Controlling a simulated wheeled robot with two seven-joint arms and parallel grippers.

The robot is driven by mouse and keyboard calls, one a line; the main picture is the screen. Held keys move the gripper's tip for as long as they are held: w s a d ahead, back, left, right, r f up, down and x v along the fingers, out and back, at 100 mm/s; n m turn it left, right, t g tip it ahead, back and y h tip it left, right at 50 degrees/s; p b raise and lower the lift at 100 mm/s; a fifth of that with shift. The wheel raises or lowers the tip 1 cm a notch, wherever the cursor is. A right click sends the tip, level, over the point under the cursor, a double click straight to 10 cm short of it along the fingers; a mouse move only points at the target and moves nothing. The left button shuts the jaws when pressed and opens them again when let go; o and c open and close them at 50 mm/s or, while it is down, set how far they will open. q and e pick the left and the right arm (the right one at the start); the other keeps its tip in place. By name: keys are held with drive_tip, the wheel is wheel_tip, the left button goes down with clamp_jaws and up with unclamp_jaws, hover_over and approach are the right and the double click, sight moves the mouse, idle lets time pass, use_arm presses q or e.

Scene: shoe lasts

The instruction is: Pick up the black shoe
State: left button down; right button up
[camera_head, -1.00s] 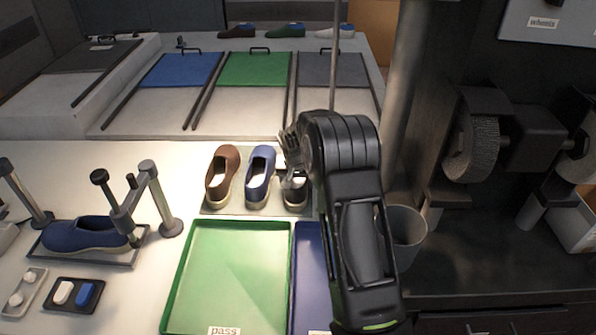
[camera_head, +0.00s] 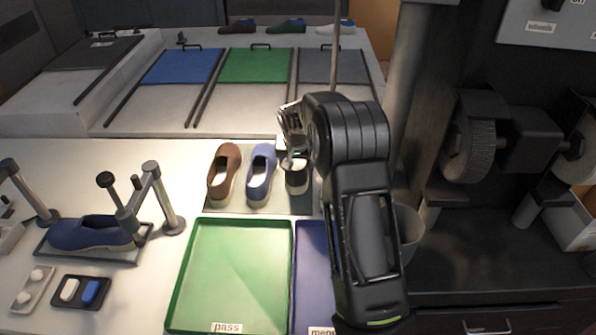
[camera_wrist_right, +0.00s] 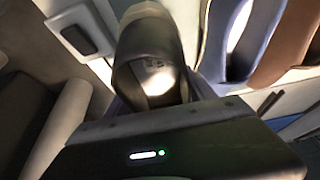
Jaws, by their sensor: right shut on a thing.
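The black shoe (camera_head: 297,181) is at the right end of a row of shoes on a grey mat (camera_head: 222,208), partly hidden by my right gripper (camera_head: 289,163). In the right wrist view the shoe (camera_wrist_right: 150,50) is dark and close to the hand. My right gripper is shut on it and seems to hold it just above the mat. The contact of the fingers is mostly hidden. My left gripper is not in view.
A blue shoe (camera_head: 261,176) and a brown shoe (camera_head: 224,173) stand just left of the black one. A green tray (camera_head: 232,275) and a blue tray (camera_head: 312,270) lie in front. A grey bin (camera_head: 407,232) stands to the right.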

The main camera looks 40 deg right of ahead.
sight(298, 163)
drive_tip(key=shift+r, duration=1.85)
drive_tip(key=shift+f, duration=0.1)
